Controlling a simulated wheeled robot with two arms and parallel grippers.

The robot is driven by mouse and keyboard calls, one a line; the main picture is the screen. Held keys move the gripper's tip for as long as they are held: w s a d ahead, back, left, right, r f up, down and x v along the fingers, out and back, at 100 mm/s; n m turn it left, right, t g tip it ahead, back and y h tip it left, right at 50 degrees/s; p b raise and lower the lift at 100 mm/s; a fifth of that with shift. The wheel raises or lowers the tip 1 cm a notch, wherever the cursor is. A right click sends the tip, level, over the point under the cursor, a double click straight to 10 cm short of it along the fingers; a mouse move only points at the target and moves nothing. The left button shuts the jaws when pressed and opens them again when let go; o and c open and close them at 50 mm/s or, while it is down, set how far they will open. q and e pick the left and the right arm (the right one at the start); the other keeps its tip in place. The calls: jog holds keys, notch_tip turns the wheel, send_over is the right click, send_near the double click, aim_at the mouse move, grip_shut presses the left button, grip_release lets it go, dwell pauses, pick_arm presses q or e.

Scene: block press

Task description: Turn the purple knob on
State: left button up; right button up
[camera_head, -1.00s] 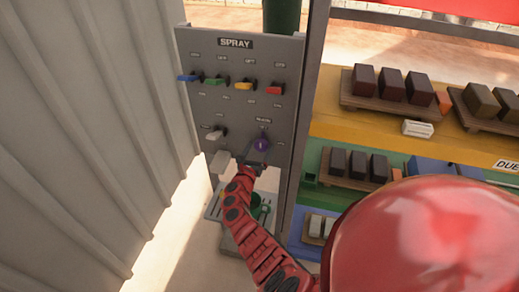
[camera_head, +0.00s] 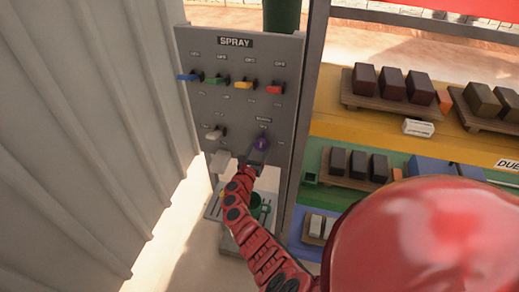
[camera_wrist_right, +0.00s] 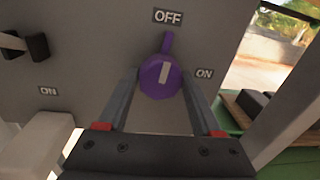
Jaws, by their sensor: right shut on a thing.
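The purple knob (camera_head: 262,144) is on the lower right of the grey SPRAY panel (camera_head: 233,112). In the right wrist view the knob (camera_wrist_right: 160,76) has a narrow purple part pointing up to the OFF label (camera_wrist_right: 168,16) and a pale line on its face. An ON label (camera_wrist_right: 204,74) is to its right. My right gripper (camera_head: 257,155) reaches up to the knob from below. In the right wrist view its two fingers (camera_wrist_right: 160,85) lie on either side of the knob, shut on it. My left gripper is not in view.
Blue, green, yellow and red switches (camera_head: 243,85) line the panel above. A white switch (camera_head: 214,134) is left of the knob. A corrugated wall (camera_head: 90,130) stands close on the left. Shelves with dark blocks (camera_head: 420,88) stand on the right.

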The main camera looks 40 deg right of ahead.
jog(key=m+b, duration=0.1)
jog(key=m, duration=0.1)
jog(key=m+b, duration=0.2)
jog(key=m, duration=0.1)
jog(key=shift+f+y, duration=0.2)
jog(key=shift+y, duration=0.1)
jog(key=m+b, duration=0.8)
jog(key=shift+s+y, duration=0.1)
jog(key=shift+y, duration=0.2)
jog(key=shift+d+r+m+b, duration=0.1)
jog(key=shift+r+m+b, duration=0.05)
jog(key=shift+m+b, duration=1.5)
jog(key=o, duration=1.4)
jog(key=shift+c, duration=0.2)
jog(key=shift+t, duration=0.3)
jog(key=shift+s+r, duration=0.1)
